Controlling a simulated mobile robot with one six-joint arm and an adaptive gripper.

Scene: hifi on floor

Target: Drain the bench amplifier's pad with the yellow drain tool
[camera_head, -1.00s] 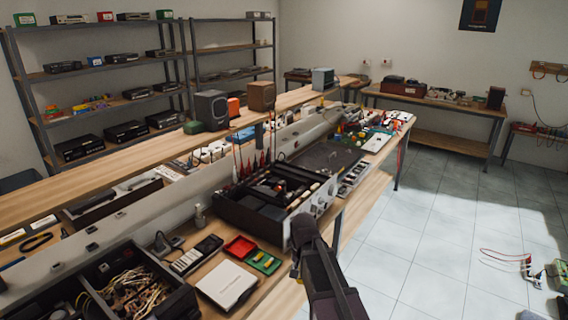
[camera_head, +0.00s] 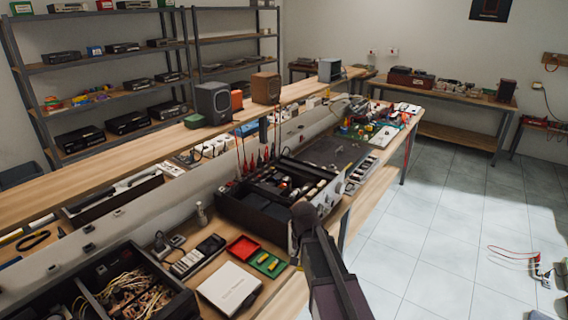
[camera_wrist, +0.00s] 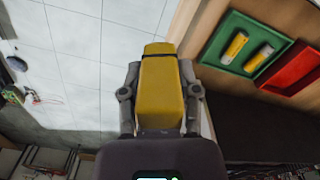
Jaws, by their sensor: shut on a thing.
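In the wrist view my gripper (camera_wrist: 161,95) is shut on the yellow drain tool (camera_wrist: 162,90), whose blocky yellow body fills the space between the fingers. The tool's tip is not clear in this view. In the head view the open-topped black amplifier (camera_head: 272,200) sits on the bench, with its inside parts showing. My arm stands in front of the amplifier's near right corner, and the gripper and the tool are hidden there. I cannot make out the pad inside the amplifier.
A green tray (camera_head: 268,264) with yellow pieces and a red tray (camera_head: 243,247) lie near the bench's front edge, beside a white box (camera_head: 229,287). An open black case of wires (camera_head: 130,290) is at left.

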